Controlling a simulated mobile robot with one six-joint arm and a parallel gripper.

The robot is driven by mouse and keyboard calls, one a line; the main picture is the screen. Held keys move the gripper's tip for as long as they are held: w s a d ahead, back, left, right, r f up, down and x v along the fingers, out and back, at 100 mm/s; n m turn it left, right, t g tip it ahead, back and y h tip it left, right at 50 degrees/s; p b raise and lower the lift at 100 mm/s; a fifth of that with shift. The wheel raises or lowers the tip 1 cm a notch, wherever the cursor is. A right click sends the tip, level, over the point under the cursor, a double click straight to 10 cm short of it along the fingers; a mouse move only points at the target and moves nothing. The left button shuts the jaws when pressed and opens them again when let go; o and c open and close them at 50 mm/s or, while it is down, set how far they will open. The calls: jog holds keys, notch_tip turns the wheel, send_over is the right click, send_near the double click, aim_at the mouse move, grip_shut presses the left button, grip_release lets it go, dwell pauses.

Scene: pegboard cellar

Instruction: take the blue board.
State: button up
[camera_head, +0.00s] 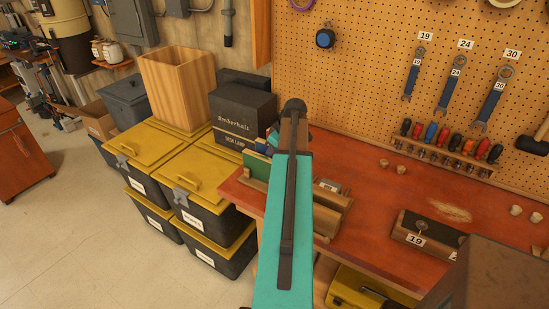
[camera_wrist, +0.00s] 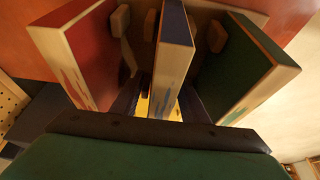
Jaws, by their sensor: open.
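In the wrist view the blue board (camera_wrist: 177,24) stands on edge in the middle, its pale edge towards the camera with blue streaks low down. A red board (camera_wrist: 92,45) leans to its left and a green board (camera_wrist: 240,62) to its right. My gripper (camera_wrist: 158,100) is open, with one dark finger on each side of the blue board's near end. Whether either finger touches it I cannot tell. In the head view my arm covers most of this spot; the green board (camera_head: 257,166) shows left of it on the red workbench (camera_head: 370,190).
Small wooden pegs (camera_wrist: 216,36) stand between the boards, leaving narrow gaps. In the head view, black boxes (camera_head: 245,112) stand behind, yellow-lidded bins (camera_head: 195,175) at left. A block labelled 19 (camera_head: 428,232) lies at right; the bench's middle is mostly clear.

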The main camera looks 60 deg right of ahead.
jog(key=shift+f, duration=0.1)
dwell(0.3)
grip_shut()
jog(key=shift+r, duration=0.2)
jog(key=shift+r+p, duration=0.2)
jog(key=shift+p, duration=0.1)
jog(key=shift+r+b, duration=1.8)
jog(key=shift+r, duration=3.1)
